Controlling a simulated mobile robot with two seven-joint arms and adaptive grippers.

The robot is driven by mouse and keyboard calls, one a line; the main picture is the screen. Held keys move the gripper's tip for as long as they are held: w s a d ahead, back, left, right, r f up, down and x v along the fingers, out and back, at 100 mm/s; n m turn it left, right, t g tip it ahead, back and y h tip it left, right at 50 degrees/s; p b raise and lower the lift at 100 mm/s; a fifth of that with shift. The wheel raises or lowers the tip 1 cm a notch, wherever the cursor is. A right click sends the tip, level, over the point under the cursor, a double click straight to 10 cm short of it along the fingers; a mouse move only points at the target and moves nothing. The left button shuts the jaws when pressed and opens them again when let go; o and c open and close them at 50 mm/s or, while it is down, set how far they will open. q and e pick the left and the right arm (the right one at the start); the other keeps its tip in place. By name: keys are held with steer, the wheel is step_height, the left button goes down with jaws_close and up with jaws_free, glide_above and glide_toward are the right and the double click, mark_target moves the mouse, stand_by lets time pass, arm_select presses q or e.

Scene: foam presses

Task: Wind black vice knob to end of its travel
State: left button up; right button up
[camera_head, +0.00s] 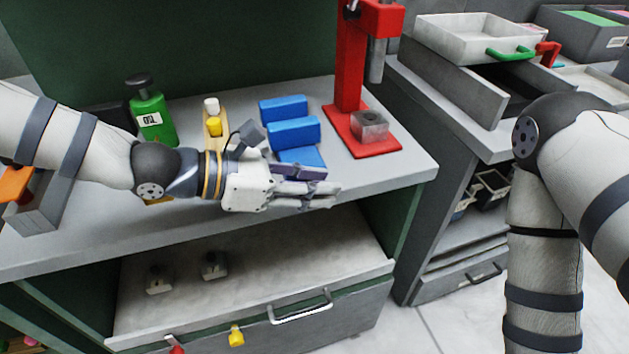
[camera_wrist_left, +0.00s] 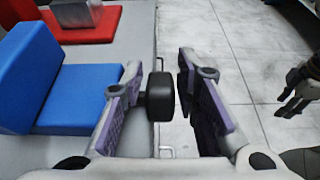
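The black vice knob (camera_wrist_left: 160,98) shows in the left wrist view, between the two purple-padded fingers of my left gripper (camera_wrist_left: 165,100). The gripper is open around it. The knob lies nearer the left finger, with a clear gap on the right; I cannot tell whether the left finger touches it. The blue vice (camera_head: 293,132) stands on the bench, and its blue parts also show in the left wrist view (camera_wrist_left: 75,95). In the head view, my left gripper (camera_head: 312,187) is at the bench's front edge and hides the knob. My right gripper (camera_wrist_left: 300,88) shows partly at the right of the wrist view.
A red press (camera_head: 350,80) with a clear block (camera_head: 370,125) on its base stands right of the vice. A green bottle (camera_head: 152,115) and a wooden holder (camera_head: 222,125) are to the left. An open drawer (camera_head: 250,265) juts out below the bench.

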arm_select(q)
jaws_close()
steer(key=y, duration=0.2)
steer(key=g+y, duration=0.1)
steer(key=y, duration=0.1)
steer(key=shift+w+d, duration=0.1)
steer(key=shift+d, duration=0.3)
steer(key=shift+w+d+f+g+y, duration=0.15)
steer(key=shift+g+y, duration=0.35)
steer(key=shift+y, duration=0.8)
steer(key=shift+f, duration=0.1)
jaws_free()
